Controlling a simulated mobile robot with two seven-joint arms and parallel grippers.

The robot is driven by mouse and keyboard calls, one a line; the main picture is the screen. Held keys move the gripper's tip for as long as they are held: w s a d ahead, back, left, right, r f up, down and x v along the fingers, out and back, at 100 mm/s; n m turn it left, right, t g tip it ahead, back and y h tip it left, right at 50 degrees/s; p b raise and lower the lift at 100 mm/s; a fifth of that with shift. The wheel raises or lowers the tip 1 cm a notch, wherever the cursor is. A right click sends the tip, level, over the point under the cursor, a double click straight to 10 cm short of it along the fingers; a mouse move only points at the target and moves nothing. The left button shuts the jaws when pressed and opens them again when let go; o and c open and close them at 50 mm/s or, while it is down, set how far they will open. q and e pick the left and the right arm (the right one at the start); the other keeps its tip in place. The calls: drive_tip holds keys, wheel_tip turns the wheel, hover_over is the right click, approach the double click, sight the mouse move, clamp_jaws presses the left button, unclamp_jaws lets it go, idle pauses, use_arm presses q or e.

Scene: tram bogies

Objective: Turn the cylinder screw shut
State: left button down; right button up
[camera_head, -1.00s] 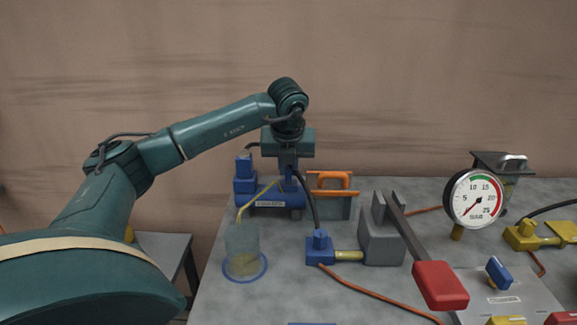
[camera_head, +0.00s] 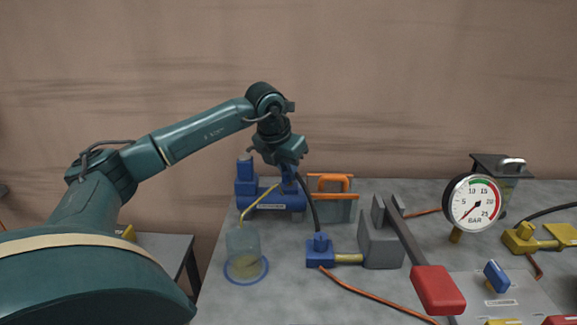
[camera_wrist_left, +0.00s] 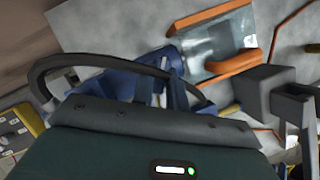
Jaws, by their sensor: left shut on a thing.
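The blue cylinder (camera_head: 268,197) lies on the grey table at the back left, with a yellow tube (camera_head: 258,202) running from it into a clear cup (camera_head: 243,243). My left gripper (camera_head: 290,180) comes down at a tilt onto the right end of the cylinder. It is shut on the cylinder screw, which is mostly hidden by the fingers. In the left wrist view the blue cylinder (camera_wrist_left: 112,84) shows behind the gripper's dark housing, and the left fingers (camera_wrist_left: 168,92) reach down to its end. My right gripper is in neither view.
An orange-handled box (camera_head: 338,206) stands close right of the cylinder. A black hose (camera_head: 313,203) runs to a blue block (camera_head: 319,251). A lever with a red grip (camera_head: 438,289) and a pressure gauge (camera_head: 474,202) stand further right. The cup holds some yellowish liquid.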

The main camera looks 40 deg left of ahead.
use_arm(q)
drive_tip(key=m+h+p, duration=0.1)
drive_tip(key=m, duration=0.2)
drive_tip(key=shift+a+r, duration=0.1)
drive_tip(key=shift+r, duration=0.05)
drive_tip(key=shift+m+p, duration=0.4)
drive_tip(key=shift+p, duration=0.05)
drive_tip(key=shift+a+m+h+p, duration=0.1)
drive_tip(key=shift+m+h+p, duration=0.5)
drive_tip(key=shift+m, duration=0.3)
drive_tip(key=m+p, duration=0.1)
drive_tip(key=m, duration=0.1)
drive_tip(key=shift+w+m+g+h+p, duration=0.1)
drive_tip(key=shift+m+g+h+p, duration=0.2)
drive_tip(key=shift+h, duration=0.1)
drive_tip(key=shift+a+m+g+h+p, duration=0.1)
drive_tip(key=shift+m+g+h+p, duration=0.5)
drive_tip(key=shift+m, duration=0.9)
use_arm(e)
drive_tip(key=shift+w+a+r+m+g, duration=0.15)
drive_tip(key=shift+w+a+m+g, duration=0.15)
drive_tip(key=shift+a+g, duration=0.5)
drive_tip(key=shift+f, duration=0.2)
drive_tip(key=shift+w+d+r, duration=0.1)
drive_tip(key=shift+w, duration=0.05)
use_arm(q)
drive_tip(key=c, duration=1.4)
unclamp_jaws()
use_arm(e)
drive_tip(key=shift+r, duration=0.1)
